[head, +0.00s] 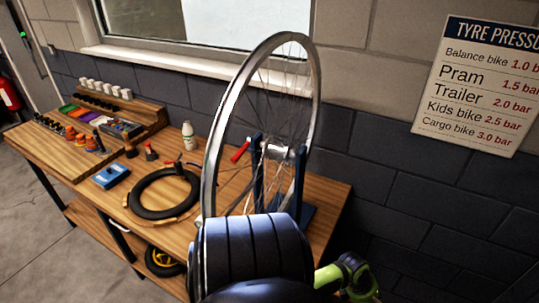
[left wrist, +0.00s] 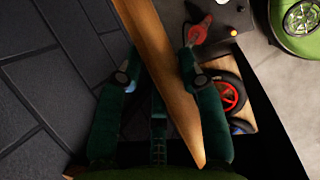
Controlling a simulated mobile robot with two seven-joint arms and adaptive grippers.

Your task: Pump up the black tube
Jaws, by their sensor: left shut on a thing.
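The black tube (head: 165,198) lies as a ring on a round wooden piece (head: 130,206) on the workbench, in the head view. A small red part (head: 179,168) with a thin dark line sits at its right upper side. My left gripper (left wrist: 160,58) shows in the left wrist view, with dark green fingers some way apart. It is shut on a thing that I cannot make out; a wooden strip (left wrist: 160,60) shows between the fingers. In that view a red part with a dark hose (left wrist: 197,30) is just beyond the right fingertip. My right gripper is not in view.
A wheel rim (head: 222,120) stands upright in a blue stand (head: 258,175). A blue box (head: 111,175), a white bottle (head: 188,136) and a wooden parts rack (head: 150,112) are on the bench. A red-hubbed wheel (left wrist: 231,95) shows low down. A pressure chart (head: 480,85) hangs on the wall.

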